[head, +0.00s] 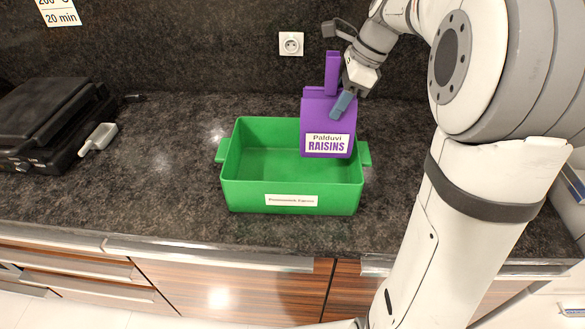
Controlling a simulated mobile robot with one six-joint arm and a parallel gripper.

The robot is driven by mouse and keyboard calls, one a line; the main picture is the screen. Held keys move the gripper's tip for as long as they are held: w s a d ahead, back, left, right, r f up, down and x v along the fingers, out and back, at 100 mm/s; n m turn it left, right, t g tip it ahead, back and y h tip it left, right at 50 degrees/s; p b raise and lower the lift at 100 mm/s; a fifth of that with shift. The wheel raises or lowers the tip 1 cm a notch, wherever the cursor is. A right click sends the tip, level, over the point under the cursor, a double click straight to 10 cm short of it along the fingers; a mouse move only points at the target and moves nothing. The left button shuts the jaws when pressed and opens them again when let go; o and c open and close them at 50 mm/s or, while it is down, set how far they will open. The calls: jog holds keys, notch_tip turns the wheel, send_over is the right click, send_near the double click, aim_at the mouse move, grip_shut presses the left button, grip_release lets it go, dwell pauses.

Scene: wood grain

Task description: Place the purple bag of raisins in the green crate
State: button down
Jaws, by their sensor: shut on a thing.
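The purple bag of raisins (319,121) hangs upright from my gripper (342,103), with its white label facing me. My gripper is shut on the upper part of the bag. The bag overlaps the right rear part of the green crate (255,199) in the head view. The crate stands on the dark counter and its visible inside is empty. The bag hides part of the crate's back wall and right end. I cannot tell whether the bag's bottom is below the crate's rim or touches the crate.
A black appliance (45,120) stands on the left of the counter (160,190), with a white-handled item (99,138) beside it. A wall socket (291,43) is behind. The counter between the appliance and the crate is clear.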

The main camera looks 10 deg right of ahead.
aim_at(333, 137)
jog(key=f, duration=0.6)
jog(key=shift+w+f, duration=0.1)
jog(key=shift+w, duration=0.1)
notch_tip(333, 137, down, 4)
jog(key=shift+f, duration=0.1)
jog(key=c, duration=0.9)
grip_release()
jog(key=v, duration=1.2)
jog(key=shift+s, duration=0.15)
